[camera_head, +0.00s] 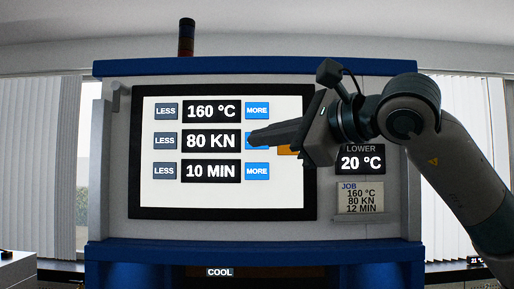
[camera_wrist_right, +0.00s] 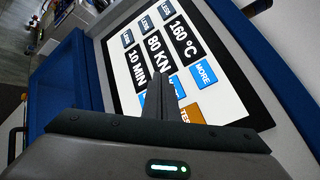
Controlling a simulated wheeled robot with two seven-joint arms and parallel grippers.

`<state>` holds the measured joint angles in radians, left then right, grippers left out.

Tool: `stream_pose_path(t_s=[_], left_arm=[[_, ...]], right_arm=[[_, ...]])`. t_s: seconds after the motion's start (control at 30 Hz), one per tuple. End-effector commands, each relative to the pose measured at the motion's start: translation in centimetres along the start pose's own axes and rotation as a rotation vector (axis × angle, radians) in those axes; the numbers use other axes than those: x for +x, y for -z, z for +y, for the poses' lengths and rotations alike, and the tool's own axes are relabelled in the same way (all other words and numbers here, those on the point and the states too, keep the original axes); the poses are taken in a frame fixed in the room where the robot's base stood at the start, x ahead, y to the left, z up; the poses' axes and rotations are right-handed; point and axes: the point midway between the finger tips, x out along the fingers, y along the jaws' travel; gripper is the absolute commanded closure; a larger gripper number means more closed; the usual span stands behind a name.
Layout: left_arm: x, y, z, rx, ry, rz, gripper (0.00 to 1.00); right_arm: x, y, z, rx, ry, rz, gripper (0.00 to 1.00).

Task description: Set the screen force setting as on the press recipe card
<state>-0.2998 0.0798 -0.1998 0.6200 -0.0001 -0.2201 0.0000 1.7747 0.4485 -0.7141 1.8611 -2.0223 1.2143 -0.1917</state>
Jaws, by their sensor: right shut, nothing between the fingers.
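The press screen (camera_head: 222,186) reads 160 °C, 80 KN (camera_head: 211,141) and 10 MIN, with a LESS button left and a blue MORE button right of each. The recipe card (camera_head: 359,199) is headed JOB and reads 160 °C, 80 KN, 12 MIN. My right gripper (camera_head: 254,139) is shut and empty, its fingertips in front of the force row's MORE button, covering most of it. In the right wrist view the shut fingers (camera_wrist_right: 158,92) point at the screen by that row. I cannot tell whether they touch the button. My left gripper is not in view.
A LOWER display (camera_head: 361,163) reading 20 °C sits above the card. An orange button, marked TEST or similar (camera_wrist_right: 192,114), is partly hidden by my right gripper. A COOL label (camera_head: 220,272) is below the screen. The screen's left side is clear.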

Motion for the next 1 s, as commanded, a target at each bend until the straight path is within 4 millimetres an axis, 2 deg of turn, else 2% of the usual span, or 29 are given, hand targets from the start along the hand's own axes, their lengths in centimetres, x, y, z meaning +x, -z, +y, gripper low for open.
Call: stream_pose_path(t_s=[0.03,0.3,1.0], left_arm=[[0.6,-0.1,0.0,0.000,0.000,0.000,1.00],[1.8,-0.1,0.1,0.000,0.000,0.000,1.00],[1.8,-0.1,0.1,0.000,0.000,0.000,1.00]], right_arm=[[-0.3,-0.1,0.5,-0.001,0.001,-0.002,1.00],[-1.7,-1.2,1.3,-0.001,0.001,-0.002,1.00],[-1.8,-1.4,1.3,0.000,0.000,0.000,1.00]])
